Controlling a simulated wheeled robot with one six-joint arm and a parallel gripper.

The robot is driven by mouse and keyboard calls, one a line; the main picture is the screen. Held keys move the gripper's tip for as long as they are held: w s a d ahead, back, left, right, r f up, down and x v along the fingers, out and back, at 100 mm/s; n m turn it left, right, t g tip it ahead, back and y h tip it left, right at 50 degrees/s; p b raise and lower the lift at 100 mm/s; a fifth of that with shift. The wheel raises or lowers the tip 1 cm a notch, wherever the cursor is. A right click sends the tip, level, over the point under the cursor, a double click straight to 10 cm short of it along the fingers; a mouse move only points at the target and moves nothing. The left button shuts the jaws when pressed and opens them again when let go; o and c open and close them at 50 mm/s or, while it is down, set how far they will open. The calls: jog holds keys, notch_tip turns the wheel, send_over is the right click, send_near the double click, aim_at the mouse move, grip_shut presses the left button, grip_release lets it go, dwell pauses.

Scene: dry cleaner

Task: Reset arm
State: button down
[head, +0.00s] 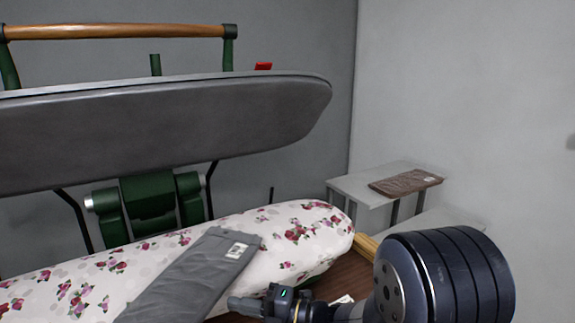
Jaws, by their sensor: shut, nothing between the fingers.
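My gripper (246,306) is at the bottom middle of the head view, with its fingers pointing left. It is shut, with nothing seen between its fingers. My dark arm reaches in from the lower right. The fingertips are close to the edge of a folded grey garment (190,275) with a white label. The garment lies on a padded board with a floral cover (75,280). I cannot tell whether the fingers touch the garment.
A large grey press head (160,130) with a wooden handle (115,31) is raised over the padded board. At right, a folded brown cloth (405,184) lies on a light shelf (350,188) by the wall. A brown wooden surface (340,283) shows beneath the board.

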jog(key=s+b+v, duration=0.2)
jog(key=s+v, duration=0.1)
jog(key=v, duration=1)
jog(key=shift+a+b, duration=0.25)
jog(key=shift+b, duration=0.1)
